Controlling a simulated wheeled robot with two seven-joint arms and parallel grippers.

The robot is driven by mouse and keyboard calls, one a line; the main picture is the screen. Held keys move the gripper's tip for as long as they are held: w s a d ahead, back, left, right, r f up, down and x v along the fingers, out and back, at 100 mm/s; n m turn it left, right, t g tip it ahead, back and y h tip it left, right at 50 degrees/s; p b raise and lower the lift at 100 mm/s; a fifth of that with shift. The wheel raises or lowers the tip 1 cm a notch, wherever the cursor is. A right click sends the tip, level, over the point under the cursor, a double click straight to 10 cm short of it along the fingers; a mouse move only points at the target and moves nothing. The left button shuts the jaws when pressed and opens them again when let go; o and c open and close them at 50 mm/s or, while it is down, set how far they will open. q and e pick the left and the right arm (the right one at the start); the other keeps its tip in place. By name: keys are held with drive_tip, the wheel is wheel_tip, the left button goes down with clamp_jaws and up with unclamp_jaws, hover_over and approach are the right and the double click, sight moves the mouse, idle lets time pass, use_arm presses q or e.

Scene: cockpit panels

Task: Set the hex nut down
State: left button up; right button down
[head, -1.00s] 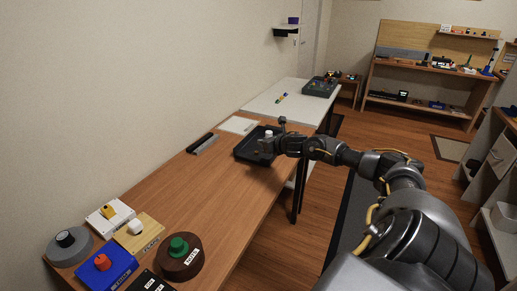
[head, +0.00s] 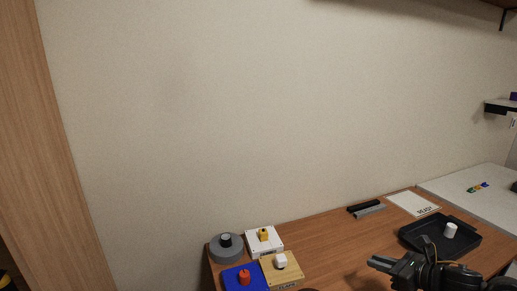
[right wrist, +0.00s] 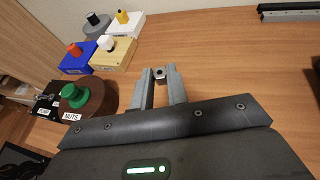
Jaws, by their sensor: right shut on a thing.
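My right gripper (head: 374,262) is at the lower right of the head view, over the brown table (head: 325,245), left of the black tray. In the right wrist view its two grey fingers (right wrist: 160,78) are shut on the small metallic hex nut (right wrist: 160,72), held at the fingertips with its hole showing. Bare table shows around the nut in that view; I cannot tell its exact height. The nut is too small to make out in the head view. My left gripper is not in view.
The black tray (head: 412,240) holds a white cylinder (head: 450,230). Several knob panels stand at the table's left: blue (head: 235,281), white (head: 270,247), yellow (head: 292,272), and grey round (head: 226,254). A brown round base labelled NUTS (right wrist: 98,105) has a green knob. Mid-table is clear.

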drive_tip(key=s+a+r+n+g+y, duration=0.1)
drive_tip(key=s+a+n+g+y, duration=0.3)
drive_tip(key=s+a, duration=0.7)
drive_tip(key=a, duration=0.4)
drive_tip(key=shift+s+r+n, duration=0.2)
drive_tip(key=shift+r+n, duration=0.2)
drive_tip(key=shift+a, duration=0.15)
